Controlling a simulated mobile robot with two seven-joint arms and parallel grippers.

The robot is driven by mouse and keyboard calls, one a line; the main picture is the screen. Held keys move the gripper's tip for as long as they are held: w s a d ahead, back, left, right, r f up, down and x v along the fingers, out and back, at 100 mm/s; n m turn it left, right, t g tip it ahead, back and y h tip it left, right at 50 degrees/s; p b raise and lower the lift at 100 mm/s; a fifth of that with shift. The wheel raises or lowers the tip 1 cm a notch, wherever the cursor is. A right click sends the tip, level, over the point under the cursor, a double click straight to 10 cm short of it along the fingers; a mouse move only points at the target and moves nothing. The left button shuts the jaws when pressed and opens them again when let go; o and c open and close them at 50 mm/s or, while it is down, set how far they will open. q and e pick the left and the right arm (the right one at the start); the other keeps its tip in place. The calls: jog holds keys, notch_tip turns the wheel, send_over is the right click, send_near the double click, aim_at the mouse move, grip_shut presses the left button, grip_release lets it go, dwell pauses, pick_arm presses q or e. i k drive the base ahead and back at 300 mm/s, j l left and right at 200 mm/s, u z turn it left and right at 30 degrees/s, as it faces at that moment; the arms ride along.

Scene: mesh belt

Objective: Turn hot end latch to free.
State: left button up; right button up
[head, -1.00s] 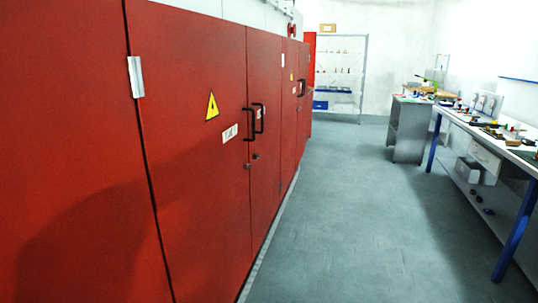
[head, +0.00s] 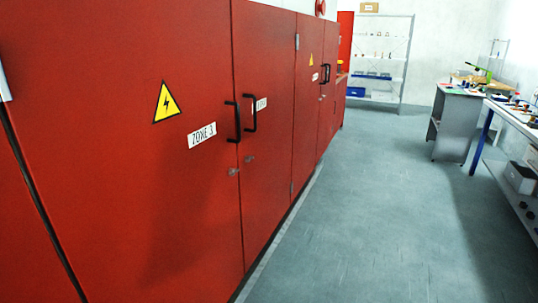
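A long row of red cabinets runs along the left of the head view. The near double door (head: 200,225) carries a yellow warning triangle (head: 167,103), a "ZONE 3" label (head: 202,135) and two black handles (head: 237,121). Small round metal locks (head: 249,159) sit below the handles. The doors look shut. I cannot make out a hot end latch in this view. Neither of my grippers is in view.
Grey floor (head: 370,200) is clear along the cabinets. At the right stand a grey cabinet (head: 455,130) and a workbench (head: 520,117) with a blue leg and small items. A shelf rack (head: 376,60) stands at the back wall.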

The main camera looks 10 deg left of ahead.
aim_at(247, 158)
jog(key=i+l, duration=0.75)
jog(key=i+l+u, duration=0.5)
jog(key=l, duration=0.2)
